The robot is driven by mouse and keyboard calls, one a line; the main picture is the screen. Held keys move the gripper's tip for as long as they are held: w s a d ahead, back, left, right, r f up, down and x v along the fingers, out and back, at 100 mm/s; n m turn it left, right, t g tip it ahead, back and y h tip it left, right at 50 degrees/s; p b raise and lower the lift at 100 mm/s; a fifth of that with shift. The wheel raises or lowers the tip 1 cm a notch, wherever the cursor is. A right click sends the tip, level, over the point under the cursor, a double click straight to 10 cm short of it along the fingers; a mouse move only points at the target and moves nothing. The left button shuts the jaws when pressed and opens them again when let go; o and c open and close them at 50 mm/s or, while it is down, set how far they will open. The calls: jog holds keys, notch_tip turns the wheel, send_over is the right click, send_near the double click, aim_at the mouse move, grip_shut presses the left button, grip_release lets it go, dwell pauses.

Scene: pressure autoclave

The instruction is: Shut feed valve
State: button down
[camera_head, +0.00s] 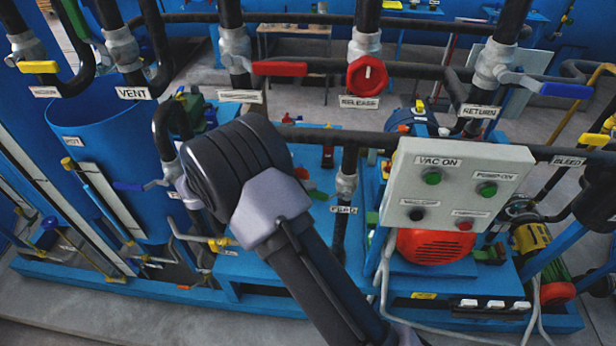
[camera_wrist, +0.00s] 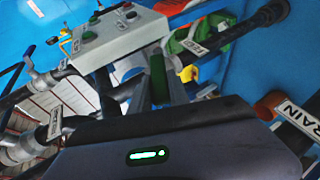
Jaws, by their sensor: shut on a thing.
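In the head view a FEED label (camera_head: 343,210) hangs on a dark vertical pipe below a grey valve body (camera_head: 346,184), just right of my arm. My wrist covers the area left of it, and my fingertips are hidden there. In the wrist view my gripper (camera_wrist: 158,80) has its two grey fingers closed around a narrow green piece (camera_wrist: 157,70), which looks like a valve handle. A white label (camera_wrist: 194,47), seemingly FEED, is close to its right. I cannot clearly see how the green piece joins the valve or its exact angle.
A grey control box (camera_head: 455,185) with buttons stands right of my arm, above a red motor (camera_head: 440,245). A red lever (camera_head: 280,69) and red RELEASE wheel (camera_head: 367,74) are on pipes behind. A DRAIN label (camera_wrist: 299,117) is at the wrist view's right.

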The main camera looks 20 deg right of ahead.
jog(key=shift+w+a+f+n+h, duration=0.15)
jog(key=shift+f+n+h, duration=0.1)
jog(key=shift+f+h, duration=0.55)
jog(key=shift+s+a+f+n+h, duration=0.15)
jog(key=shift+f+n+h, duration=0.15)
jog(key=shift+f+h, duration=0.45)
jog(key=shift+w+a+f+n+h, duration=0.2)
jog(key=shift+f+h, duration=0.35)
jog(key=shift+f, duration=0.45)
jog(key=shift+s+f, duration=0.1)
jog(key=c, duration=1.2)
grip_release()
jog(key=shift+d, duration=0.1)
jog(key=shift+c, duration=0.2)
